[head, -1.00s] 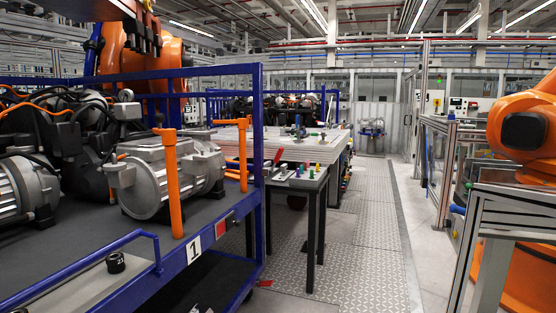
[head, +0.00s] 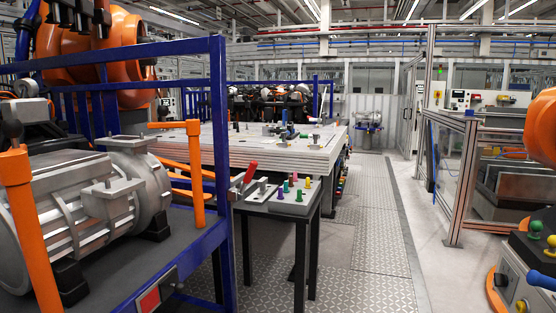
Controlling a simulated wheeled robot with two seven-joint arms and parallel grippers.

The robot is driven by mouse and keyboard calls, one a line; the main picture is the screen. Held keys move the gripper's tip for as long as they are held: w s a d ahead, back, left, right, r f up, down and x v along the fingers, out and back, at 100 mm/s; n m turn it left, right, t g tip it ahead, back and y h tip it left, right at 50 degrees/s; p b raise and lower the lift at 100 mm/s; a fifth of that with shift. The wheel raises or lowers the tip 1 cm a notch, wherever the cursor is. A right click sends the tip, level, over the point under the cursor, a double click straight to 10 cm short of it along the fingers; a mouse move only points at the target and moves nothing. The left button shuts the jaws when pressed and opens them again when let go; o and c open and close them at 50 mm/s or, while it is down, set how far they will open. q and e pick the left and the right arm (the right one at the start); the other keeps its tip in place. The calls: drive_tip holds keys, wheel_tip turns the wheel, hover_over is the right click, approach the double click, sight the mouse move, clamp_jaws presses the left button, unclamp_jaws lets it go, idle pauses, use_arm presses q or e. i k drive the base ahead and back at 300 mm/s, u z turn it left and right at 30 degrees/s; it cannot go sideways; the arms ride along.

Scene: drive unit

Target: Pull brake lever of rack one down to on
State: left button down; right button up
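The blue-framed rack (head: 217,150) fills the left of the head view, close to me. In the earlier picture its side rail bore a number 1 plate; that plate is out of view now. A small red and grey part (head: 150,299) sits on the rack's lower rail at the bottom edge. I cannot tell for certain whether it is the brake lever, or how it is set. A grey motor (head: 85,205) lies on the rack's dark deck, with orange posts (head: 17,200) beside it. Neither of my grippers is in view.
A small black table (head: 285,205) with a red-handled clamp (head: 250,172) and coloured knobs stands just past the rack. A large pale table (head: 240,150) is behind it. A patterned metal walkway (head: 370,230) is clear. A bench with coloured knobs (head: 525,270) stands at lower right.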

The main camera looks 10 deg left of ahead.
sight(253, 166)
drive_tip(key=u, duration=0.2)
drive_tip(key=i, duration=2.05)
drive_tip(key=u, duration=0.3)
